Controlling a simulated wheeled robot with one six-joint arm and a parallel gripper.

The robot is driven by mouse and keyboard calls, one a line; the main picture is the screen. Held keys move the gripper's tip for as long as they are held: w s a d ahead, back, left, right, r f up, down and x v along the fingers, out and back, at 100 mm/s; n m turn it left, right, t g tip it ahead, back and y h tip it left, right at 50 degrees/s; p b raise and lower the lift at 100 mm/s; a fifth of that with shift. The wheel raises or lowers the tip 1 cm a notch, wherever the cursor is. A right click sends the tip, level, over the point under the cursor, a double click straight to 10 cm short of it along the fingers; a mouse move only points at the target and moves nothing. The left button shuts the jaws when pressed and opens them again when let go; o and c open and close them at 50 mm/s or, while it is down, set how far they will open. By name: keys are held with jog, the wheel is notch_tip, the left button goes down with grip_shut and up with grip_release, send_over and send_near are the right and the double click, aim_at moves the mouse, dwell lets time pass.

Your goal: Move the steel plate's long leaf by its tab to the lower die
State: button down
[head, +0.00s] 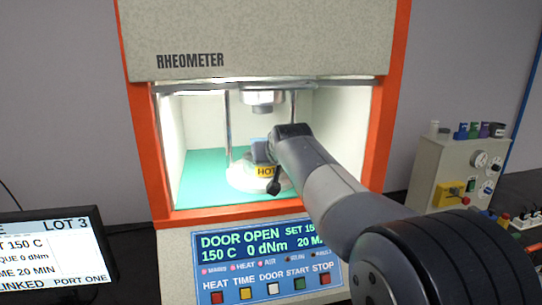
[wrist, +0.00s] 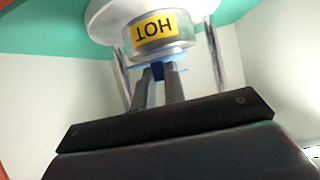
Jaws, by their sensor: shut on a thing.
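My gripper (wrist: 159,72) is inside the rheometer chamber, its two fingers shut on a dark blue tab (wrist: 158,70). A thin pale blue edge, seemingly the long leaf (wrist: 181,66), shows beside the fingertips at the top face of the lower die (wrist: 150,47). I cannot tell whether the leaf touches the die. The wrist view is upside down, with the die's yellow HOT label inverted. In the head view the lower die (head: 266,171) is partly covered by my wrist, and the fingertips and leaf are not clear there.
The upper die (head: 262,97) hangs above, between steel columns (head: 228,125). The orange door frame (head: 146,150) surrounds the open chamber. The teal chamber floor (head: 200,178) is clear at left. A control panel (head: 268,262) reads DOOR OPEN. A monitor (head: 50,250) stands left, a grey box (head: 455,170) right.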

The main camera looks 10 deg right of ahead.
jog(key=c, duration=1.4)
grip_release()
jog(key=s+b, duration=0.1)
jog(key=s, duration=0.3)
jog(key=s+b, duration=0.1)
jog(key=s, duration=0.3)
jog(key=s+r+b, duration=0.1)
jog(key=s+b, duration=0.1)
jog(key=s, duration=0.2)
jog(key=w+p, duration=0.1)
jog(key=w, duration=0.2)
jog(key=w+p, duration=0.1)
jog(key=w, duration=0.3)
jog(key=w+f+p, duration=0.1)
jog(key=w, duration=0.3)
jog(key=shift+w+p, duration=0.15)
jog(key=shift+p, duration=0.2)
